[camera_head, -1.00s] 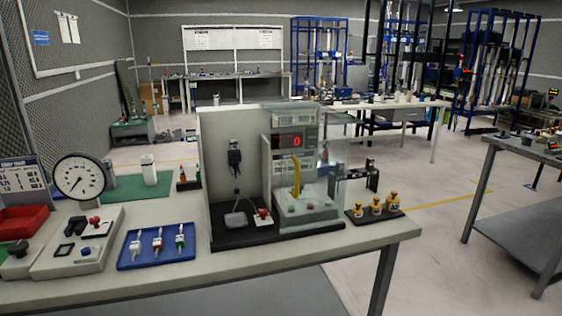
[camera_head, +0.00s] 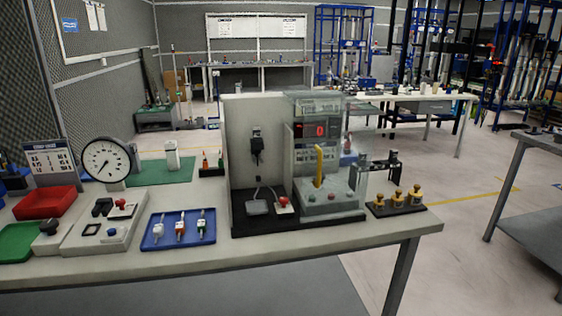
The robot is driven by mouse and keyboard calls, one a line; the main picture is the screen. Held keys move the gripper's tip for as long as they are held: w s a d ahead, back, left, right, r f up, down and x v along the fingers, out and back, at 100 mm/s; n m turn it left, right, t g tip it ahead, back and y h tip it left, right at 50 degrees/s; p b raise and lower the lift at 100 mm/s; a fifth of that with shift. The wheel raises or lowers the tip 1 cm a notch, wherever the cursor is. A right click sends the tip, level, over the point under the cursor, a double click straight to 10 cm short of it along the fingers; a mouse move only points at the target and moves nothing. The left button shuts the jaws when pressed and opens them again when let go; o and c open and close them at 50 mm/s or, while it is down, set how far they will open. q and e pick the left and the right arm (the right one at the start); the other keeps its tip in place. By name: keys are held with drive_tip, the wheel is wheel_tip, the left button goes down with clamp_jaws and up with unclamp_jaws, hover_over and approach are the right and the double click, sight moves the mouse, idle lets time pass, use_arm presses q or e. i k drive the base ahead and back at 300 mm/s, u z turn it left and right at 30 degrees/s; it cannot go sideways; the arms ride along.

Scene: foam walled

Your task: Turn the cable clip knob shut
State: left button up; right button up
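No part labelled as a cable clip knob can be made out for certain. A grey test stand (camera_head: 240,150) on the bench has a black clip-like fitting (camera_head: 257,147) on its inner wall, with a cable hanging down to a grey block (camera_head: 257,207). A small red knob (camera_head: 283,203) sits on a white block beside it. At the left, a light grey panel (camera_head: 100,238) carries a red knob (camera_head: 121,204) and black parts; a black knob (camera_head: 49,228) is left of it. Neither of my grippers is in view.
The bench (camera_head: 290,250) also holds a blue tray (camera_head: 152,241) with several screwdriver-like tools, a red bin (camera_head: 45,203), a dial gauge (camera_head: 107,160), a machine with a red display (camera_head: 320,130), and brass weights (camera_head: 397,196). Another table (camera_head: 530,210) stands at right; floor between is clear.

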sight(283, 201)
drive_tip(key=k, duration=0.6)
drive_tip(key=u, duration=0.4)
drive_tip(key=i, duration=1.15)
drive_tip(key=u, duration=0.6)
